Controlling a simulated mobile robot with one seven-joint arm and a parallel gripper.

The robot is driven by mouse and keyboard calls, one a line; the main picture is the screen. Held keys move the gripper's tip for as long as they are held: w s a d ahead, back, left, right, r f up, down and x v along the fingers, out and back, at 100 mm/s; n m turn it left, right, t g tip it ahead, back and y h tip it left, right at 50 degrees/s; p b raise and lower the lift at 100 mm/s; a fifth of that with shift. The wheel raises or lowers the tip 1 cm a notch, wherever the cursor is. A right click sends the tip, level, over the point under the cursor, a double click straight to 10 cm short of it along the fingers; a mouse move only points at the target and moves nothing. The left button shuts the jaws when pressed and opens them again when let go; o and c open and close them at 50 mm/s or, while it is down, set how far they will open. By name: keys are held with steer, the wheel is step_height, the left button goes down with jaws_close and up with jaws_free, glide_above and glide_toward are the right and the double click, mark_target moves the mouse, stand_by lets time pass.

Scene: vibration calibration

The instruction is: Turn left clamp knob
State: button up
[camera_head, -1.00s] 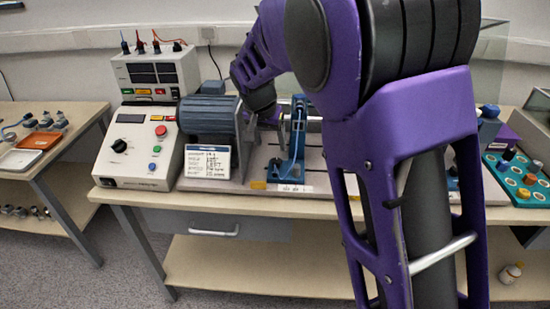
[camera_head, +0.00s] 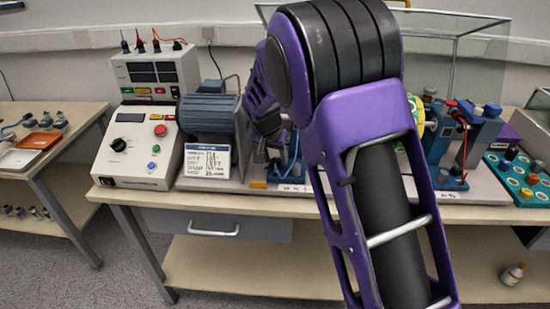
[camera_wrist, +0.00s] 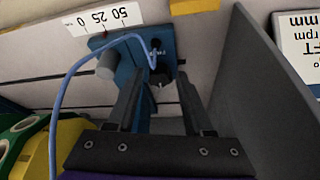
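In the wrist view my gripper (camera_wrist: 160,80) has its two dark fingers apart, one each side of a blue bearing stand (camera_wrist: 158,62). A small dark part (camera_wrist: 161,88), possibly the left clamp knob, shows between the fingertips; I cannot tell whether they touch it. A grey cylinder (camera_wrist: 106,66) sticks out of the stand's base, left of the fingers. A blue cable loops over the stand.
A grey upright plate (camera_wrist: 262,80) stands close to the right finger. A yellow and green disc (camera_wrist: 58,140) is at lower left. The blue motor (camera_head: 208,113), control box (camera_head: 138,150) and label card (camera_head: 207,161) stand left of my arm. A second blue stand (camera_head: 440,135) is right.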

jaws_close()
steer(key=n, duration=0.1)
steer(key=n+y, duration=0.1)
steer(key=n, duration=0.1)
steer(key=shift+d, duration=0.35)
steer(key=n, duration=0.1)
steer(key=n+y+p, duration=0.1)
steer(key=n, duration=0.1)
steer(key=n+y+p, duration=0.1)
steer(key=shift+d+r, duration=0.15)
steer(key=shift+d, duration=0.1)
steer(key=n+p, duration=0.1)
steer(key=n, duration=0.1)
steer(key=n+g+y+p, duration=0.1)
steer(key=n, duration=0.2)
steer(key=shift+w+d+y, duration=0.2)
steer(key=shift+y, duration=0.1)
steer(key=shift+w+d+n+g+y+p, duration=0.1)
steer(key=shift+n+g+y+p, duration=0.15)
steer(key=shift+n+p, duration=0.5)
steer(key=shift+w+n+g+y+p, duration=0.15)
steer(key=shift+n+g+p, duration=0.2)
steer(key=shift+n, duration=0.8)
steer(key=shift+s, duration=0.1)
